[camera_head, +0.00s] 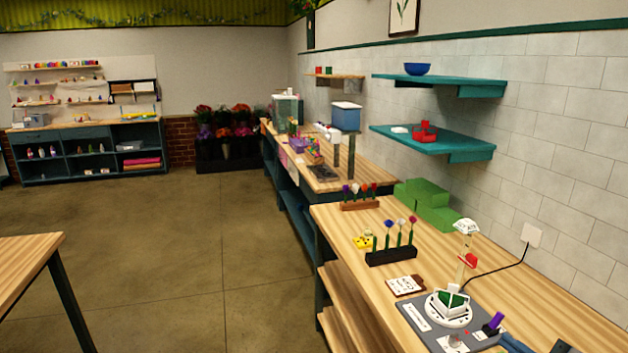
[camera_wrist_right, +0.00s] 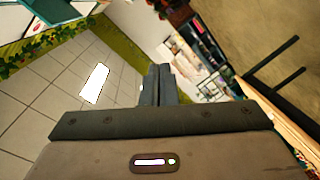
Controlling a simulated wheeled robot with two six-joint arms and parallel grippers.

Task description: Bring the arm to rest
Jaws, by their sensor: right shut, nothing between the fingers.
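My right gripper (camera_wrist_right: 157,72) shows in the right wrist view with its two dark fingers together and nothing between them. It points into open room, with ceiling panels, a green garland band and distant shelves beyond it. In the head view, dark blue-grey shapes (camera_head: 515,344) show at the bottom right edge, by the front of the workbench; I cannot tell whether they are part of my right gripper. My left gripper is in neither view.
The wooden workbench (camera_head: 345,230) holds a black flower rack (camera_head: 391,256), a wooden flower rack (camera_head: 360,204), green blocks (camera_head: 425,205) and a white round stand (camera_head: 449,307) on a grey mat. Teal shelves (camera_head: 430,139) jut from the tiled wall.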

